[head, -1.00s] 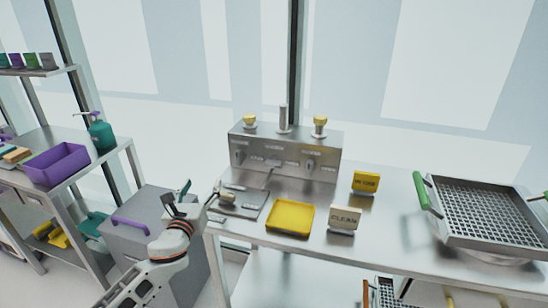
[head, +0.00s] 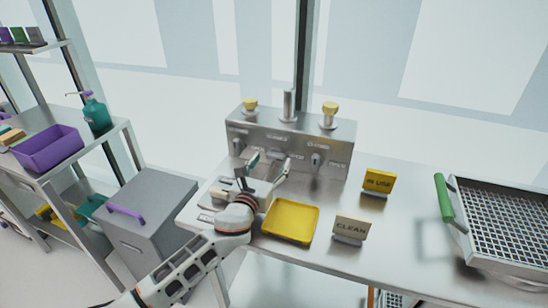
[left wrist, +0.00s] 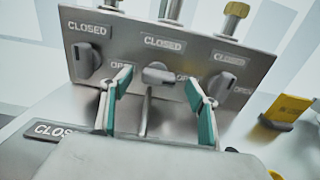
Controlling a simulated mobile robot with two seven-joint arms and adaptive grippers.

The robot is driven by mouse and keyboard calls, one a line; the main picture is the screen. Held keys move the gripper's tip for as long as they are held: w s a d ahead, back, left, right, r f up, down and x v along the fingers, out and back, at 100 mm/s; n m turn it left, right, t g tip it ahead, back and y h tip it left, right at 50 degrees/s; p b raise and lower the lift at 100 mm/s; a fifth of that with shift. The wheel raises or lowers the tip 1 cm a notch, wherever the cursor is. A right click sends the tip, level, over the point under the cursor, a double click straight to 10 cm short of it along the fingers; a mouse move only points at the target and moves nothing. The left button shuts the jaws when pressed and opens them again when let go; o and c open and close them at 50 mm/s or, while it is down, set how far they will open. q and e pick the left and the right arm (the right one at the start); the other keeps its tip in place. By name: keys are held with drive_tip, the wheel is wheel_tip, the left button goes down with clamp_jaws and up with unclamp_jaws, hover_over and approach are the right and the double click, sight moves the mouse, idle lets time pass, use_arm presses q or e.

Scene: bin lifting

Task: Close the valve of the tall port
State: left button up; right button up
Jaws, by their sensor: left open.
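The grey metal box (head: 262,137) carries several ports on top. The tall port (head: 289,106) is the plain metal cylinder in the middle; its base shows in the left wrist view (left wrist: 170,9). Below it, the middle valve knob (left wrist: 157,73) lies sideways, with a CLOSED label above it and an OPEN label to its right. My left gripper (head: 268,165) is open in front of the box. In the left wrist view, its teal-padded fingers (left wrist: 157,82) frame the middle knob, with no clear contact. My right gripper is out of view.
Upright knobs flank it at left (left wrist: 84,62) and right (left wrist: 224,85). A yellow tray (head: 291,221), a CLEAN sign (head: 350,229) and a yellow sign (head: 378,183) stand on the bench. A mesh basket (head: 505,220) is at right.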

sight(272, 156)
use_arm(q)
drive_tip(key=shift+x, duration=1.5)
drive_tip(key=c, duration=1.1)
drive_tip(key=shift+w+a+n, duration=0.1)
drive_tip(key=shift+a+n, duration=0.1)
drive_tip(key=shift+n, duration=1.55)
drive_tip(key=shift+a+n, duration=0.15)
drive_tip(key=shift+n, duration=1.6)
drive_tip(key=o, duration=1.1)
